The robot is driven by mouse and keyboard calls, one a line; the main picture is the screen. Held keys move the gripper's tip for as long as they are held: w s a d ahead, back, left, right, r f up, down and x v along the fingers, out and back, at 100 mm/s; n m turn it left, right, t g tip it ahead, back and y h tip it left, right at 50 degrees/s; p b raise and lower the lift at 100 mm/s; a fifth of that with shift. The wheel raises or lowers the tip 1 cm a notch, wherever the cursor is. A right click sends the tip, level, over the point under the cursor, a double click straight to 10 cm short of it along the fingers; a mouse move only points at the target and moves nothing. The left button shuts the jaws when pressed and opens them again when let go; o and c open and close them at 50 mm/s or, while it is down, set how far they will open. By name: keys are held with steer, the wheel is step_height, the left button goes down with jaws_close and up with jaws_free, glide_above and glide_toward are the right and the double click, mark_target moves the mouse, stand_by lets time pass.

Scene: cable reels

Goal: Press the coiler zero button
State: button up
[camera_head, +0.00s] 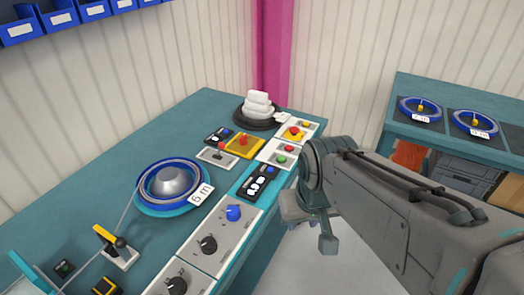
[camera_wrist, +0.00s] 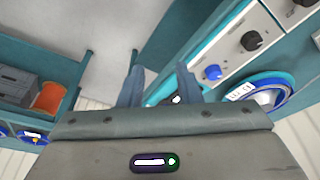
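A black counter panel with white digits (camera_head: 261,183) lies on the teal bench, with a small blue button (camera_head: 270,170) at its far end. No label tells which one is the coiler zero button. My gripper (camera_head: 310,222) is just right of the bench's front edge, apart from the panels. In the wrist view my gripper (camera_wrist: 160,88) has its two fingers spread with nothing held. Part of a black panel (camera_wrist: 176,99) shows behind the right finger; its button is hidden.
A blue knob (camera_head: 233,213) and black knobs (camera_head: 209,244) stand on grey panels nearer me. Behind are a yellow box with a red button (camera_head: 243,143), and red and green buttons (camera_head: 284,155). Another table (camera_head: 440,85) stands right.

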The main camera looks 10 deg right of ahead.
jaws_close()
stand_by(1.4)
